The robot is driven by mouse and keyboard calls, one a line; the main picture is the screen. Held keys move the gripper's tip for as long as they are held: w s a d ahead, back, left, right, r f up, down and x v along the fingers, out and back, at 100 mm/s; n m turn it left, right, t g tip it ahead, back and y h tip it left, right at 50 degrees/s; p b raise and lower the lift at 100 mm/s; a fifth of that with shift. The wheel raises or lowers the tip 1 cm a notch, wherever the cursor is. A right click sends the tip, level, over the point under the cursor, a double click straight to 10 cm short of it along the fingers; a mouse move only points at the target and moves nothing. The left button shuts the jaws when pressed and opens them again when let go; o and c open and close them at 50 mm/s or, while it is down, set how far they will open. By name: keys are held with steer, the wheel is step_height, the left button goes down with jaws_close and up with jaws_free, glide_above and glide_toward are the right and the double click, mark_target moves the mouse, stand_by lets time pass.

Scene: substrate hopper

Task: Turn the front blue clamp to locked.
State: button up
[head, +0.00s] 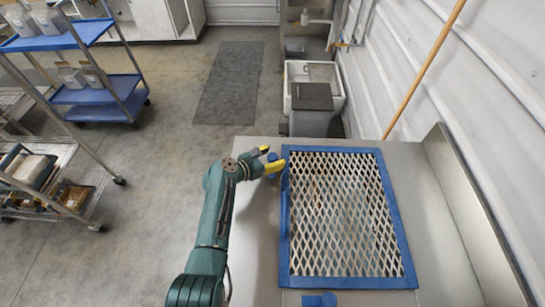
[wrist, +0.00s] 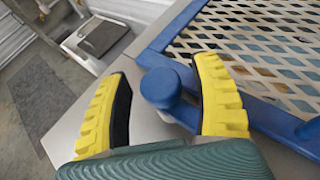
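A blue clamp (head: 272,157) with a rounded knob sits by the far left corner of the blue-framed mesh screen (head: 285,225). In the wrist view the clamp's knob (wrist: 160,87) stands between the yellow fingers of my gripper (wrist: 162,85), with a gap on either side. My gripper (head: 269,160) is open around this clamp, and its pads do not appear to touch it. Part of the clamp's base is hidden behind the knob and right finger. A second blue clamp (head: 320,299) lies at the near edge of the screen, apart from my gripper.
The screen lies on a grey metal top (head: 255,250) with a raised metal wall (head: 475,215) on the right. A wooden pole (head: 425,70) leans by the white wall. A white sink (head: 298,75) stands beyond. A blue-shelved cart (head: 95,95) is far left. Open floor lies left.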

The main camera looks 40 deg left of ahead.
steer(key=c, duration=1.1)
